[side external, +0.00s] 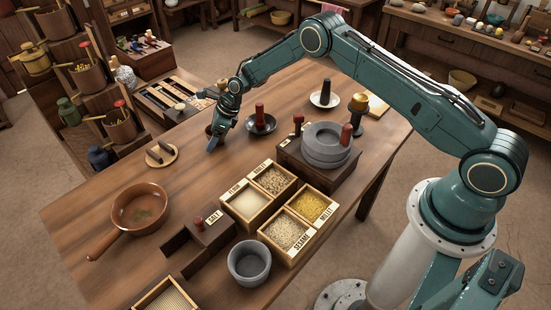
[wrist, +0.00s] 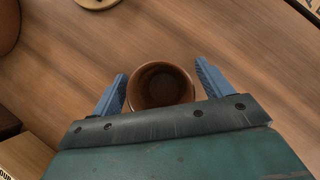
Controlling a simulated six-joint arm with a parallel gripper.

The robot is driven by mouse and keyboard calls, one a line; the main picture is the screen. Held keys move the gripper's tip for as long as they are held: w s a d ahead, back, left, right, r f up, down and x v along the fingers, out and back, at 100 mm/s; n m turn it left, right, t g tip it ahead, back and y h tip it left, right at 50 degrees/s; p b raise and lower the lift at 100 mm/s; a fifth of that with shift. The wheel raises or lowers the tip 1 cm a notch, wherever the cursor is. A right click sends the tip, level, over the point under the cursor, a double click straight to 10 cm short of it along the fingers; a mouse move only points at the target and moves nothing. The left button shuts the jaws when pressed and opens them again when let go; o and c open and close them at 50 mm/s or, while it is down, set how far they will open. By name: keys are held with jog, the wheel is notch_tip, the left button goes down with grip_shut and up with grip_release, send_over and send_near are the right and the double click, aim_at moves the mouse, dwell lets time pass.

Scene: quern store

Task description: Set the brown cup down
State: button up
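The brown cup (wrist: 160,86) is a round, dark-rimmed cup seen from above in the wrist view, with a dark, empty-looking inside. My gripper (wrist: 161,70) has one blue finger on each side of it. A strip of wood shows between the cup and the right finger, and a thin gap shows at the left finger, so the fingers look open around the cup. In the side view my gripper (side external: 212,147) points down, low over the far part of the wooden table (side external: 110,240). The cup (side external: 213,130) is partly hidden there by the fingers, and its contact with the table is unclear.
A dark dish with a red-handled pestle (side external: 260,119) stands right of my gripper. A round board with dark pieces (side external: 161,154) lies to its left. A brown pan (side external: 139,211), grain boxes (side external: 288,229) and a grey quern (side external: 326,147) stand nearer. Bare wood lies around the cup.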

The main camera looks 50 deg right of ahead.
jog(key=shift+r, duration=0.15)
jog(key=v, duration=1.2)
dwell(0.3)
dwell(0.4)
jog(key=shift+r, duration=0.15)
